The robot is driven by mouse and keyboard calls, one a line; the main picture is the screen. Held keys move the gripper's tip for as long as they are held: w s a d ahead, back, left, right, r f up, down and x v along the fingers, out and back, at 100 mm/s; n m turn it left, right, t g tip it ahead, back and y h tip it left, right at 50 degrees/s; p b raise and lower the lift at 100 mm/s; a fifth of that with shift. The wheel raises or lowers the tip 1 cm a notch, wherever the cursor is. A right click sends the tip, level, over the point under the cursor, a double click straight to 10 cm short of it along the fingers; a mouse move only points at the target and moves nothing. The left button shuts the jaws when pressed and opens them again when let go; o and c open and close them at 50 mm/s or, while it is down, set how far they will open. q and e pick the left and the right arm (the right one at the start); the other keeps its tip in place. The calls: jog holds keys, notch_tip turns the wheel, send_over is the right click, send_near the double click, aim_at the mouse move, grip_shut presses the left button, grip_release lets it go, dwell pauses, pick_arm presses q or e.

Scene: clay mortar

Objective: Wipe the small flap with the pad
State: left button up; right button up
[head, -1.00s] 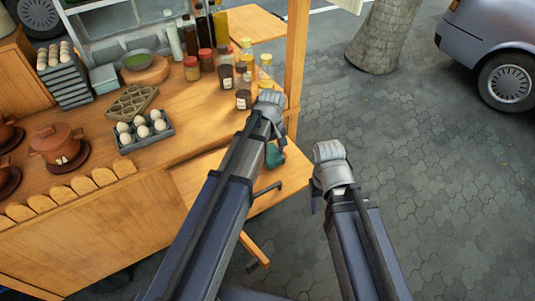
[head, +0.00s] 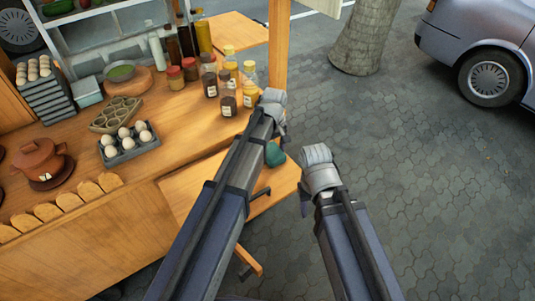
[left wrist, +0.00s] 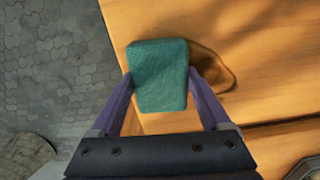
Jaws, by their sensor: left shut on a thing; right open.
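The pad (left wrist: 158,75) is a green-teal block held between the two fingers of my left gripper (left wrist: 160,92) in the left wrist view. In the head view the pad (head: 274,154) shows partly beside my left gripper (head: 273,128), whose arm hides part of it. The small flap (head: 277,182) is a wooden board at the right end of the counter. The pad is over the flap; a shadow lies beside it, and I cannot tell whether they touch. My right gripper (head: 320,170) is to the right of the flap, over the pavement, empty; its fingers are hard to see.
Glass bottles and jars (head: 229,92) stand on the counter (head: 165,125) near a wooden post (head: 278,60). An egg tray (head: 128,150) and a clay pot (head: 42,165) are further left. Paving (head: 420,190) is open to the right, with a tree trunk (head: 360,40) and a car (head: 485,50) behind.

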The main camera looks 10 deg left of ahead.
pick_arm(q)
jog(key=shift+w+d+f, duration=0.1)
jog(key=shift+d+f, duration=0.05)
dwell(0.3)
jog(key=shift+s+a, duration=0.5)
jog(key=shift+s, duration=0.1)
jog(key=shift+s+a, duration=0.75)
jog(key=shift+a, duration=0.2)
jog(key=shift+s, duration=0.1)
jog(key=shift+s+a, duration=2.55)
jog(key=shift+a, duration=0.2)
jog(key=shift+w+a+b, duration=0.3)
jog(key=shift+w+a, duration=0.6)
jog(key=shift+w, duration=0.15)
jog(key=shift+w, duration=0.1)
